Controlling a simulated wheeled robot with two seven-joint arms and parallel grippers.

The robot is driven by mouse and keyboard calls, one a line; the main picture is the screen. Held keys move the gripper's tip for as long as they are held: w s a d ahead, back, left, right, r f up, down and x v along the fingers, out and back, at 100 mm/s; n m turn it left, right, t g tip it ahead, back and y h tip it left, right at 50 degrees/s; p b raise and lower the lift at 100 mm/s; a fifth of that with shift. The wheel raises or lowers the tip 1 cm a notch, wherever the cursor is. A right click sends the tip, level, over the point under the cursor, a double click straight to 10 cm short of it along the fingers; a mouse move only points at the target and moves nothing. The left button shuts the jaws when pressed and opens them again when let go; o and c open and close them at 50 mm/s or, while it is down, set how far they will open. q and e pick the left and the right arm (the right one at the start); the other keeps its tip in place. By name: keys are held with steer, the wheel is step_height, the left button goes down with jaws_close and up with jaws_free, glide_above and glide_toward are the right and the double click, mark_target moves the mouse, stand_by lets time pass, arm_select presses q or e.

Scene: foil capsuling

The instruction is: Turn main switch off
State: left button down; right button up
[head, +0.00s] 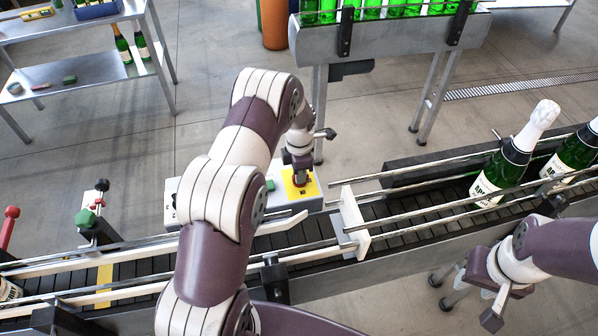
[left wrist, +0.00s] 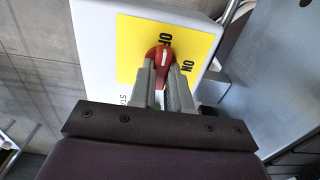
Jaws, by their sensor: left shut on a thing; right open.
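The main switch is a red knob (left wrist: 162,57) with a white mark, on a yellow plate (left wrist: 130,45) lettered OFF and ON. In the left wrist view the white mark points up toward the OFF lettering; the ON lettering is at its right. My left gripper (left wrist: 163,75) is shut on the red knob, a finger on each side. In the head view the left gripper (head: 300,178) is over the yellow plate (head: 315,188), hiding most of the knob. My right gripper (head: 497,300) is open and empty, in front of the conveyor at the right.
A conveyor (head: 400,236) with guide rails runs across the front, with a white gate (head: 352,222) over it. Foil-topped bottles (head: 505,160) stand on it at the right. A trough of green bottles (head: 390,38) is behind, and a metal shelf (head: 70,50) stands at the back left.

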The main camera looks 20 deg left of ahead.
arm_select(q)
steer(key=shift+w+r, duration=0.2)
steer(key=c, duration=1.2)
jaws_free()
steer(key=shift+o, duration=0.6)
steer(key=shift+s+d, duration=0.1)
step_height(320, 180, up, 13)
steer(key=b, duration=0.2)
steer(key=shift+f, duration=0.2)
